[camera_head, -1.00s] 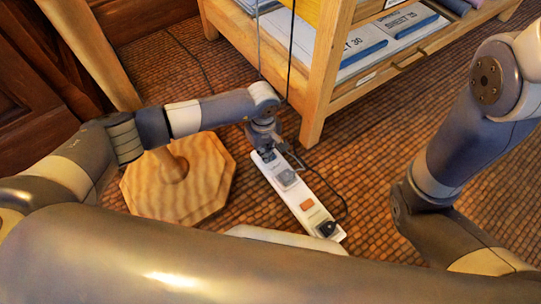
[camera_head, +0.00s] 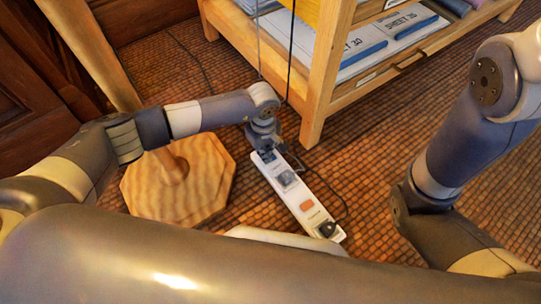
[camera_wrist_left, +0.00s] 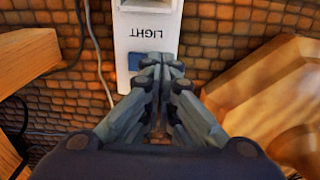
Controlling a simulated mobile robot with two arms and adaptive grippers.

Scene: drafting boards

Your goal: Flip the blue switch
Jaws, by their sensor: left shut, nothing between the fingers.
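The white power strip (camera_head: 322,218) lies on the floor, slanting from my left gripper towards the lower right. In the left wrist view, its upside-down "LIGHT" label (camera_wrist_left: 147,33) shows beside the blue switch (camera_wrist_left: 136,61). My left gripper (camera_wrist_left: 165,64) is shut and empty, pointing down at that end of the strip. Its fingertips cover the right part of the switch; I cannot tell whether they touch it. In the head view my left gripper (camera_head: 268,155) is over the strip's far end. My right arm is at the right, but its gripper is out of view.
An orange-brown switch (camera_head: 307,205) and a black plug (camera_head: 326,229) are nearer on the strip. An octagonal wooden base (camera_head: 195,190) stands left of it. The wooden shelf's leg (camera_head: 313,125) is close on the right. Thin cords hang behind. Brick-patterned floor is open at right.

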